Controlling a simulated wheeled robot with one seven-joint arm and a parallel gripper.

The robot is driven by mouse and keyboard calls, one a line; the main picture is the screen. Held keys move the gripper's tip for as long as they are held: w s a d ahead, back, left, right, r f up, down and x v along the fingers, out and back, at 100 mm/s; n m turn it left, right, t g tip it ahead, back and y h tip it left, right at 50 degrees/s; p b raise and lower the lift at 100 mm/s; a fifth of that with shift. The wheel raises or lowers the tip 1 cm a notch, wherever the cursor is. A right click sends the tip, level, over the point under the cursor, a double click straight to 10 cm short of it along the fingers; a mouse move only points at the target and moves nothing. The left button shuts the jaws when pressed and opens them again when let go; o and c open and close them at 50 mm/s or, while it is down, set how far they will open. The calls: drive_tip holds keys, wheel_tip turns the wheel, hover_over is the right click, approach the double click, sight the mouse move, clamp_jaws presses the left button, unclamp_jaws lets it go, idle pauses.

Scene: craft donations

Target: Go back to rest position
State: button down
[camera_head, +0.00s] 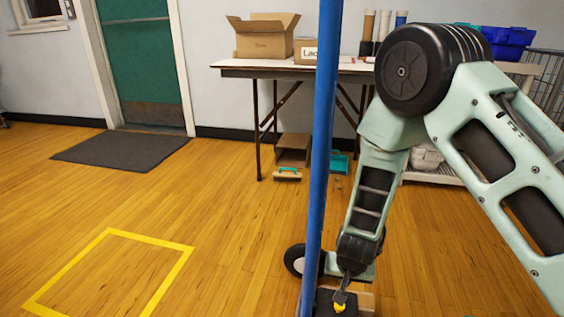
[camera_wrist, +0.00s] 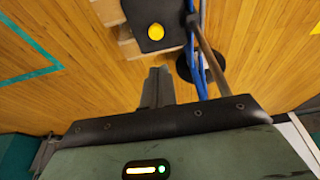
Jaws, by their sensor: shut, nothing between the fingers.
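My gripper (camera_wrist: 160,72) shows in the wrist view with its two fingers together and nothing between them. It also shows at the bottom of the head view (camera_head: 343,290), pointing down at the end of my pale green arm, just right of a blue pole. Ahead of the fingertips in the wrist view is a black block with a round yellow knob (camera_wrist: 156,31), apart from the fingers in the picture. The yellow knob also shows at the bottom edge of the head view (camera_head: 340,308), partly cut off.
The blue pole (camera_head: 322,150) stands close beside my arm. A folding table (camera_head: 235,71) with cardboard boxes (camera_head: 266,42) stands at the back wall. A yellow taped square (camera_head: 150,239) marks clear floor at left. A dark mat (camera_head: 120,149) lies before a green door (camera_head: 137,50).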

drive_tip(key=s+d+r+n+y, duration=0.1)
drive_tip(key=d+r, duration=0.1)
drive_tip(key=r, duration=0.5)
drive_tip(key=s+d+r+n+y, duration=0.1)
drive_tip(key=d+r, duration=0.1)
drive_tip(key=r, duration=0.6)
drive_tip(key=s+d+r+n+h, duration=0.1)
drive_tip(key=s+d+r+n, duration=0.1)
drive_tip(key=s+d+r, duration=0.65)
drive_tip(key=s+a+r+n+g+p, duration=0.2)
drive_tip(key=s+a+r+n, duration=0.15)
drive_tip(key=s+a, duration=0.5)
drive_tip(key=s+a+r+n+g+p, duration=0.15)
drive_tip(key=s+a+n, duration=0.35)
drive_tip(key=a, duration=0.6)
wheel_tip(320, 180, up, 39)
drive_tip(key=s+m+p, duration=0.1)
drive_tip(key=p, duration=3.6)
drive_tip(key=shift+d+y, duration=0.25)
drive_tip(key=shift+y, duration=0.05)
